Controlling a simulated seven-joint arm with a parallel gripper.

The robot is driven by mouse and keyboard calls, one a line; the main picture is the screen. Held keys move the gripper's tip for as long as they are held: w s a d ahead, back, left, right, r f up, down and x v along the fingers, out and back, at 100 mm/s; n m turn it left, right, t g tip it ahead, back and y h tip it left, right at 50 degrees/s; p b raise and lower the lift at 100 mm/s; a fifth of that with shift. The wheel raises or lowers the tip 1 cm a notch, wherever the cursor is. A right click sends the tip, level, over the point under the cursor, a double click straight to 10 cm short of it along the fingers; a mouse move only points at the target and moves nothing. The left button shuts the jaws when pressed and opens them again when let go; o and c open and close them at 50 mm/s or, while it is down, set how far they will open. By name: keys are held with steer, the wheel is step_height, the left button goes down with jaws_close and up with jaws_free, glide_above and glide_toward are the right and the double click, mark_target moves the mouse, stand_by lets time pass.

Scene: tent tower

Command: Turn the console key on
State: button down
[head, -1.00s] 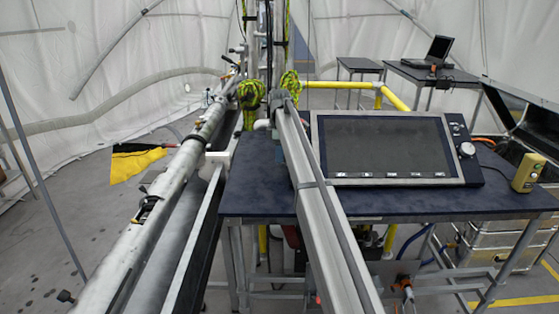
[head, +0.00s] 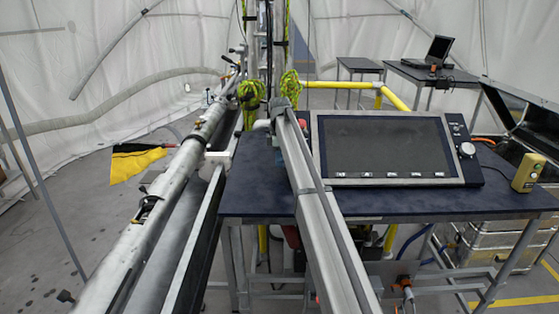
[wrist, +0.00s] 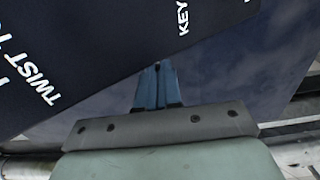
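The console (head: 385,147) stands on the dark blue table, its wide screen dark. A side panel (head: 458,130) on its right edge carries small switches and a round light knob (head: 467,150). In the wrist view a dark panel (wrist: 90,45) with white lettering, "KEY" and "TWIST" among it, fills the upper left. My gripper (wrist: 157,70) has blue fingers whose tips come together just below the lower edge of that panel; nothing shows between them. I cannot make out the key in either view. In the head view my gripper is not clearly visible.
The dark table (head: 400,203) has bare space in front of the console. A yellow box (head: 526,172) with a cable sits at its right end. Yellow railing (head: 345,85) runs behind. A long metal pole (head: 165,190) lies to the left. A laptop (head: 431,52) stands farther back.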

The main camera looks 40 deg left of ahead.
steer(key=shift+s+d, duration=0.1)
steer(key=shift+d, duration=0.05)
stand_by(0.3)
steer(key=t+y, duration=0.1)
steer(key=d+t+y, duration=0.1)
steer(key=shift+s+f+t+y, duration=0.1)
steer(key=shift+s+t+y, duration=0.2)
steer(key=shift+s, duration=0.1)
steer(key=t+y, duration=0.4)
steer(key=shift+s+d+f, duration=0.3)
steer(key=shift+s+f, duration=0.05)
steer(key=shift+f, duration=0.05)
steer(key=shift+s+d+f+t+y, duration=0.1)
steer(key=shift+f+t+y, duration=0.15)
steer(key=shift+t+y, duration=0.65)
steer(key=shift+f+t+y, duration=0.2)
steer(key=shift+t+y, duration=0.8)
steer(key=c, duration=1.3)
jaws_free()
